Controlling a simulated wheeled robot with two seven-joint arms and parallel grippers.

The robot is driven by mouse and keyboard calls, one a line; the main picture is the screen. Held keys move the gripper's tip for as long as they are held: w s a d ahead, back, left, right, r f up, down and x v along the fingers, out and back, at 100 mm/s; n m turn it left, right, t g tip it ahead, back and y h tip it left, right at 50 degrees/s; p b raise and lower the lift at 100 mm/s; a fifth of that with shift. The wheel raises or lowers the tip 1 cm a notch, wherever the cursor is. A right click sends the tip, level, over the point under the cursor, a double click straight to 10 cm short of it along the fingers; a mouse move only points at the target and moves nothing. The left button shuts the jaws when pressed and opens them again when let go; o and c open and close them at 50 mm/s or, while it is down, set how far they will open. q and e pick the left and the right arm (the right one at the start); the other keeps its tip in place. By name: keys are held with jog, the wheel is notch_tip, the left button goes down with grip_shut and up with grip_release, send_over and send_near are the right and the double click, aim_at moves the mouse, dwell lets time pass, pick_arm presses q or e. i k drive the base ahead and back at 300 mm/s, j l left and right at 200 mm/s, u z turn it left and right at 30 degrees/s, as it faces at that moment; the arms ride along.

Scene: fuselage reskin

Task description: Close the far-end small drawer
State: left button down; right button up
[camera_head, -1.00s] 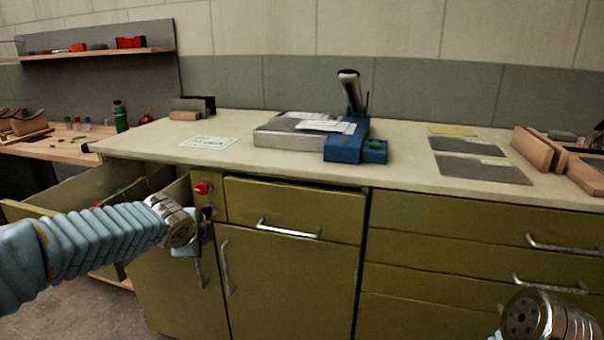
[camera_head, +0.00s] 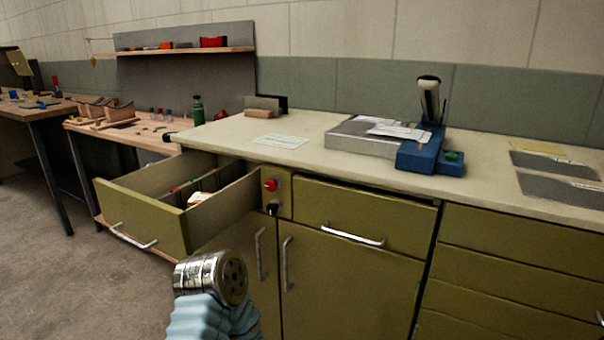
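The small drawer (camera_head: 143,216) at the far left end of the green cabinet is pulled well out. Its front has a silver bar handle (camera_head: 133,238), and dividers and a few small items show inside. My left arm comes up from the bottom, its silver wrist (camera_head: 210,277) in front of the cabinet, below and right of the drawer front. A gap of floor and cabinet shows between the wrist and the handle. The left gripper's fingers cannot be made out. My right gripper is out of view.
A red knob (camera_head: 269,185) sits on the cabinet beside the open drawer. The closed drawer right of it has a handle (camera_head: 353,235). A blue tool (camera_head: 428,155) stands on the countertop. A workbench (camera_head: 120,139) stands behind the drawer; floor is clear at left.

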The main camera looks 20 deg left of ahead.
aim_at(148, 204)
jog(key=j+u, duration=0.15)
jog(key=u, duration=1.55)
jog(key=k+j, duration=0.05)
